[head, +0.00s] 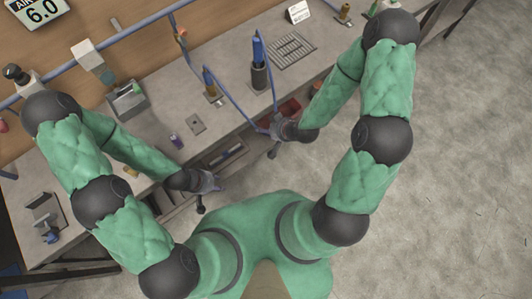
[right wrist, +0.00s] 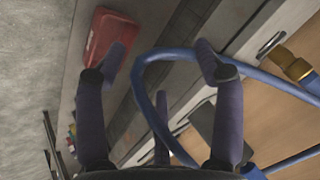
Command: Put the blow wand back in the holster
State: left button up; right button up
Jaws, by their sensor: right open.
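A dark upright cylinder (head: 259,78), which looks like the holster, stands on the bench. A slim blue piece (head: 258,47), apparently the blow wand, stands upright at its top; how deep it sits is hidden. A blue hose (head: 272,88) runs down from there towards my right gripper (head: 274,131) at the bench's front edge. In the right wrist view my right gripper (right wrist: 158,62) is open, and a loop of the blue hose (right wrist: 150,100) passes between or behind its fingers. My left gripper (head: 212,184) is over the front edge, apart from the wand; its jaws are too small to judge.
A blue piece with a brass fitting (head: 211,85) stands left of the cylinder. A slotted grey plate (head: 291,50) lies to its right. A red bin (head: 289,108) is near my right gripper. A grey box (head: 127,101) stands left. Blue pipe (head: 135,27) runs along the back.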

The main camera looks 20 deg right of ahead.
jog(key=s+a+f+g, duration=0.2)
jog(key=s+f+g, duration=0.1)
jog(key=s, duration=0.3)
jog(key=s+a+f+m+g, duration=0.1)
jog(key=s+a+f+g, duration=0.2)
jog(key=s, duration=0.3)
jog(key=shift+s+f, duration=0.35)
jog(key=shift+f, duration=0.25)
jog(key=shift+a, duration=0.1)
